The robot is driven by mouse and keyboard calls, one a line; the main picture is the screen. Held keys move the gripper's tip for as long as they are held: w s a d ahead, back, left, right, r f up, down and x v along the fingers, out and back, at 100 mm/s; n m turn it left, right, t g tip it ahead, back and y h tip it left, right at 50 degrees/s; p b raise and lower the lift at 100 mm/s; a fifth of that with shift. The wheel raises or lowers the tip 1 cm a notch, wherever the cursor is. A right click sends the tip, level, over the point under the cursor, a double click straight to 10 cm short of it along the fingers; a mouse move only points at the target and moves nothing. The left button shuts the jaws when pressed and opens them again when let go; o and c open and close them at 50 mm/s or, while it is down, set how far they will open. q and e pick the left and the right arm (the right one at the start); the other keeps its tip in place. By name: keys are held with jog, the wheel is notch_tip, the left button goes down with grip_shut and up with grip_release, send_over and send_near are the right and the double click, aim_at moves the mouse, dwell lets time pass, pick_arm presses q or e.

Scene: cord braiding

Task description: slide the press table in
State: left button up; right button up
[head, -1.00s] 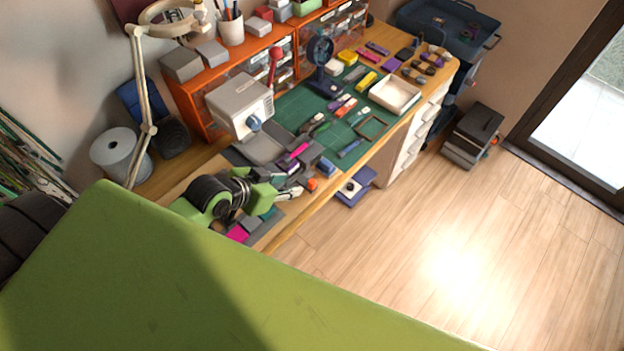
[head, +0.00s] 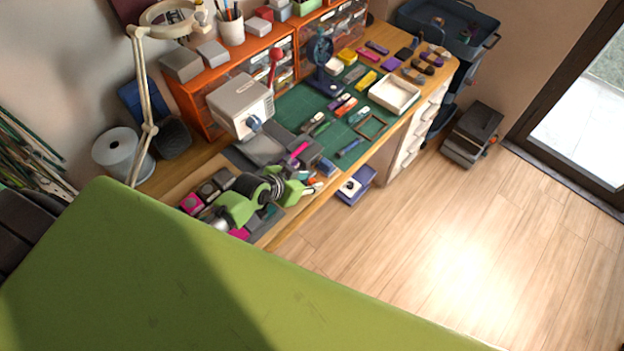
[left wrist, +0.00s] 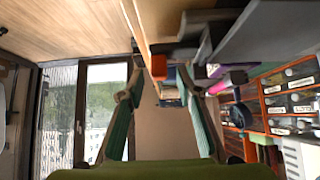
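A white boxy machine with a blue-grey round knob (head: 238,103), which looks like the press, stands on the desk. A flat grey plate (head: 263,150) lies at its front, seemingly the press table. My left gripper (head: 316,187) is at the desk's front edge, to the lower right of the plate and apart from it. In the left wrist view its two teal-lined fingers (left wrist: 162,68) are spread, with nothing clearly held. An orange piece (left wrist: 158,67) shows between the fingertips, beside grey parts (left wrist: 205,38). My right gripper is not in view.
A green cutting mat (head: 290,103) with several small tools lies right of the machine. A blue block (head: 327,167) sits close to my left gripper. A white tray (head: 395,94) stands farther right. The floor (head: 430,240) in front of the desk is clear.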

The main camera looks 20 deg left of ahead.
pick_arm(q)
jog(key=shift+x, duration=1)
